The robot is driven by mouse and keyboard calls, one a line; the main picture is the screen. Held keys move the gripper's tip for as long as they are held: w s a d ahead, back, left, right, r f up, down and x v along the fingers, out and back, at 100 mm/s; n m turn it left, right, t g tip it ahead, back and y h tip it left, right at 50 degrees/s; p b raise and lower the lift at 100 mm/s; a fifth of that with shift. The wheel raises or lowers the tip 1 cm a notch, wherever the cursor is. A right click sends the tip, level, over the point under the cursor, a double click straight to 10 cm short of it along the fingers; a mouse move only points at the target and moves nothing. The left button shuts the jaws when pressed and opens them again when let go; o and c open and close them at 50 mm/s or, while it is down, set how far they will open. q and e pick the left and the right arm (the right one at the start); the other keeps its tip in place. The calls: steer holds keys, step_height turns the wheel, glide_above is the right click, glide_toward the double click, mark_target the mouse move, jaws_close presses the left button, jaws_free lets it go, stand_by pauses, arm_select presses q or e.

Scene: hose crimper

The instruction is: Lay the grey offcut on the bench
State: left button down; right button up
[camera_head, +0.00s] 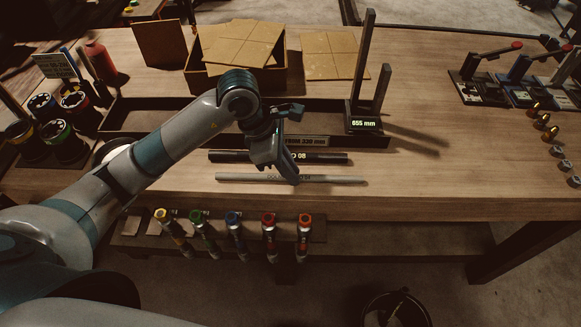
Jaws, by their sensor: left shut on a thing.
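The grey offcut (335,179) is a thin grey tube with faint dark lettering, level across the front of the bench (420,185). My left gripper (289,178) reaches in from the left, points down and is shut on the offcut near its middle. The fingers hide a short part of it. The offcut is at or very close to the bench top; I cannot tell whether it touches. A black hose piece (232,156) marked 08 lies just behind it, partly hidden by the gripper. My right gripper is not in view.
A long dark tray (125,119) lies behind the hoses. A measuring stand (364,105) reading 655 mm stands at its right end. A cardboard box (275,84) is behind. Coloured tools (269,237) hang below the front edge. Lever tools (480,88) stand right; bench between is clear.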

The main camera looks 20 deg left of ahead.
mark_target(273, 175)
arm_select(q)
steer(key=shift+f, duration=0.15)
steer(key=c, duration=1.7)
jaws_free()
steer(key=shift+c, duration=0.2)
steer(key=shift+r, duration=0.25)
steer(key=shift+a+r, duration=0.1)
steer(key=shift+r, duration=0.1)
steer(key=b+v, duration=0.4)
steer(key=v, duration=0.7)
steer(key=shift+r, duration=0.2)
